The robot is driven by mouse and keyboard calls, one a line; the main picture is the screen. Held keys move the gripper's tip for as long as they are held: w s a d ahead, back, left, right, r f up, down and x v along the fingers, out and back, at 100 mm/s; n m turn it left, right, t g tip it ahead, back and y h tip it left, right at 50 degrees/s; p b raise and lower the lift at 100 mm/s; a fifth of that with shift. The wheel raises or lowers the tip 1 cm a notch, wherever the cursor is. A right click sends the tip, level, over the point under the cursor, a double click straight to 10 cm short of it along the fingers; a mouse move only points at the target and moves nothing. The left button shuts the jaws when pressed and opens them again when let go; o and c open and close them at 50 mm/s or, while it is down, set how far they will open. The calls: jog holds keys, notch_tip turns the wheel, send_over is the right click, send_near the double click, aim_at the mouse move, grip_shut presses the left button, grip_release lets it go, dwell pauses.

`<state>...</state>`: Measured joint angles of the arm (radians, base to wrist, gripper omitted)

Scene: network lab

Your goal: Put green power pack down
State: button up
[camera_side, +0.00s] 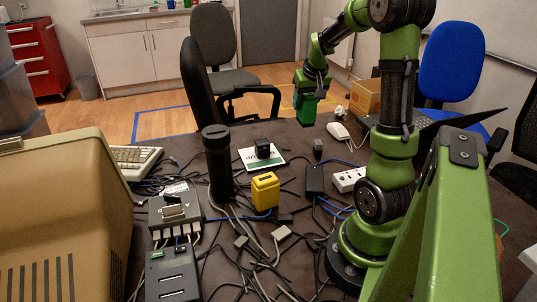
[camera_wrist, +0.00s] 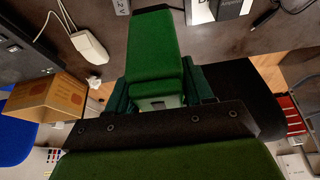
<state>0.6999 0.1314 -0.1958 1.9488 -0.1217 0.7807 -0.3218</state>
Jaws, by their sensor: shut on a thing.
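The green power pack (camera_side: 307,112) is a block held in my gripper (camera_side: 309,95), above the far edge of the dark table (camera_side: 290,230) in the side view. In the wrist view the green power pack (camera_wrist: 155,45) fills the upper middle, between the two dark green fingers of my gripper (camera_wrist: 157,85). My gripper is shut on its near end. The pack appears clear of the table, though the exact height is hard to judge. A white and green card (camera_side: 275,161) lies on the table, left of and nearer than the pack, with a small black block (camera_side: 262,148) on it.
A yellow pack (camera_side: 265,190) and a tall black cylinder (camera_side: 217,165) stand mid-table. A white mouse (camera_side: 338,131), a small grey block (camera_side: 318,147), a black adapter (camera_side: 314,180) and a white power strip (camera_side: 348,180) lie to the right. Cables cover the front.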

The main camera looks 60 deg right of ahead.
notch_tip(320, 180, up, 13)
jog(key=w+a+n+t+y, duration=0.1)
jog(key=w+a+n+y, duration=0.2)
jog(key=a+n, duration=0.6)
jog(key=w+a+n+y, duration=0.25)
jog(key=a+n, duration=0.25)
jog(key=a, duration=0.8)
jog(key=s+a+n+g+y, duration=0.1)
jog(key=s+a+n+g, duration=0.2)
jog(key=a+n, duration=0.75)
jog(key=s+a+n+g+y, duration=0.1)
jog(key=s+a+n+g, duration=0.25)
jog(key=a+n, duration=0.65)
jog(key=shift+s+a+f+m+t, duration=0.1)
jog(key=shift+a+f+m, duration=0.4)
jog(key=shift+f, duration=3.85)
jog(key=shift+s+a+f+m+t, duration=0.15)
jog(key=shift+a+f+m, duration=0.3)
jog(key=shift+f, duration=3.9)
jog(key=shift+s+a+f+m, duration=0.1)
jog(key=shift+a+f+m, duration=0.4)
jog(key=shift+f, duration=3.85)
